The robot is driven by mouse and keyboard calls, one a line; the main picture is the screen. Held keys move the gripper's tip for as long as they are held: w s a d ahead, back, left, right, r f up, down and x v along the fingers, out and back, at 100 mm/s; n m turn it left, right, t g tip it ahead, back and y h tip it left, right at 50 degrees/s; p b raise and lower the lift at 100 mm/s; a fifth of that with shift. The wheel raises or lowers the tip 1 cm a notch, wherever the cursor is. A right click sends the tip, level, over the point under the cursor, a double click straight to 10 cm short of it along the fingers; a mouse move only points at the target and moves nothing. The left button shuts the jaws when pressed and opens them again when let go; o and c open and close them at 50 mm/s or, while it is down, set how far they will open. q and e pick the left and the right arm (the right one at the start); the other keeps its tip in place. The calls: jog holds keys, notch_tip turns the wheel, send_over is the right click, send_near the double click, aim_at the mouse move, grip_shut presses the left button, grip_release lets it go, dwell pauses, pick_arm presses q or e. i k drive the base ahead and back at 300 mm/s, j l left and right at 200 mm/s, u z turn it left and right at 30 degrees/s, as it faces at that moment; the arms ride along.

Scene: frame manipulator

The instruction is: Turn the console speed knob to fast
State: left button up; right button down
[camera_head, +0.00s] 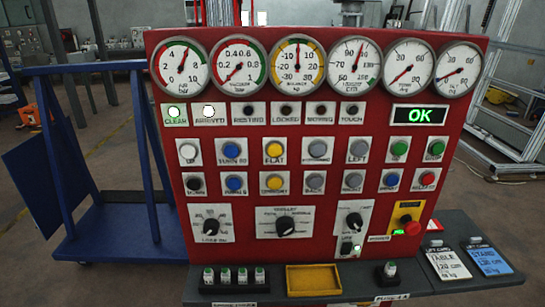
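The red console (275,190) stands upright in front of me in the head view. Its lower part carries three black rotary knobs on pale plates: a left knob (210,227), a middle knob (285,226) and a right knob (354,220). The plate lettering is too small to read surely, so I cannot tell which is the speed knob or which mark each points to. Neither of my grippers shows in this view, and nothing touches the knobs.
Several gauges (297,66) line the console top, above rows of buttons (275,151). A green OK display (420,115) is lit. A grey shelf (250,290) below holds a yellow tray (313,280) and small cylinders (234,276). A blue trolley (115,222) stands left.

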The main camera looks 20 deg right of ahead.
aim_at(354, 220)
jog(key=i+l+z, duration=0.15)
jog(key=z, duration=0.9)
